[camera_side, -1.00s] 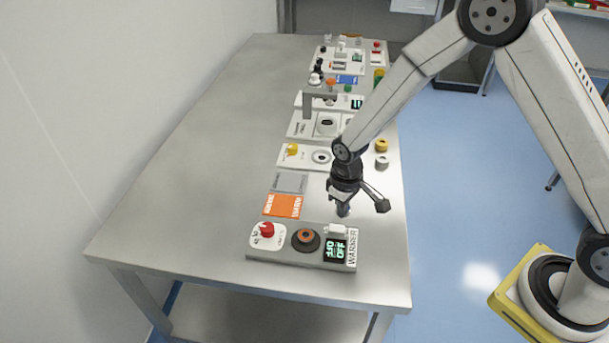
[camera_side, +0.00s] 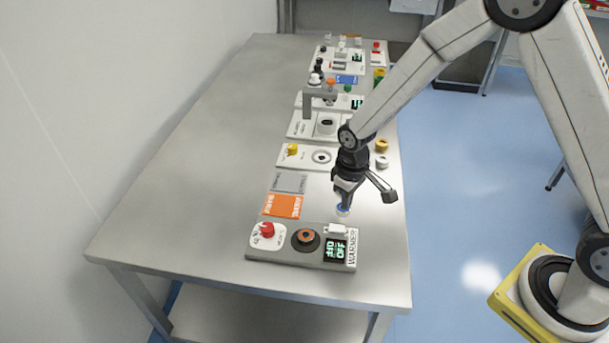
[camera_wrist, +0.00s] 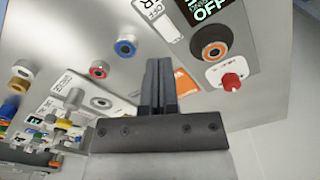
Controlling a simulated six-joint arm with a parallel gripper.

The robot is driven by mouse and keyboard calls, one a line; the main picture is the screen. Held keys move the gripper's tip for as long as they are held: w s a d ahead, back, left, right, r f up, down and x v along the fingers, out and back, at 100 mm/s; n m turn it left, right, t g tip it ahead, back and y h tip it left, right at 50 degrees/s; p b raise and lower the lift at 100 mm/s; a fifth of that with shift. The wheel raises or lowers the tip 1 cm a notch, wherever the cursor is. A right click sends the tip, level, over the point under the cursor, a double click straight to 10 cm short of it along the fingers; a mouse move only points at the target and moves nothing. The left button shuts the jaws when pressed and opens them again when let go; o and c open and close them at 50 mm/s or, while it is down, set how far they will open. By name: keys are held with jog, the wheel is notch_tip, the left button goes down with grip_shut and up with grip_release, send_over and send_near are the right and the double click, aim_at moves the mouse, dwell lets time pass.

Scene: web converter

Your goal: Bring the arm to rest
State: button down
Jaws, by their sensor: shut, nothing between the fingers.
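My gripper (camera_side: 342,190) points down over the right part of the steel table (camera_side: 190,170), between the orange card and the table's right edge. Its fingers are shut with nothing between them. They also show shut in the wrist view (camera_wrist: 158,65). A small roll with a blue ring (camera_side: 343,210) stands on the table just below the fingertips. In the wrist view the blue-ringed roll (camera_wrist: 126,46) is left of the fingers and apart from them. In the side view I cannot tell how large the gap is.
The warmer panel (camera_side: 300,246), with a red knob (camera_side: 267,229), is at the table's near end. An orange card (camera_side: 283,205) and a grey card (camera_side: 289,182) lie behind it. Several white panels and small rolls line the table's far right side. The table's left half is clear.

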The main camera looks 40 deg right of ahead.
jog(key=s+d+r+m+t, duration=0.1)
jog(key=s+d+r, duration=0.2)
jog(key=s+r, duration=0.2)
jog(key=s+d+r+m+t, duration=0.1)
jog(key=s+d+r, duration=0.2)
jog(key=s+r, duration=0.2)
jog(key=shift+s+d+m, duration=0.3)
jog(key=shift+s+m, duration=0.1)
jog(key=shift+s, duration=1)
jog(key=shift+w, duration=0.15)
jog(key=m+g, duration=0.2)
jog(key=m, duration=0.7)
send_over(333, 227)
jog(key=shift+f, duration=1.9)
jog(key=shift+f, duration=0.1)
jog(key=shift+f, duration=6.95)
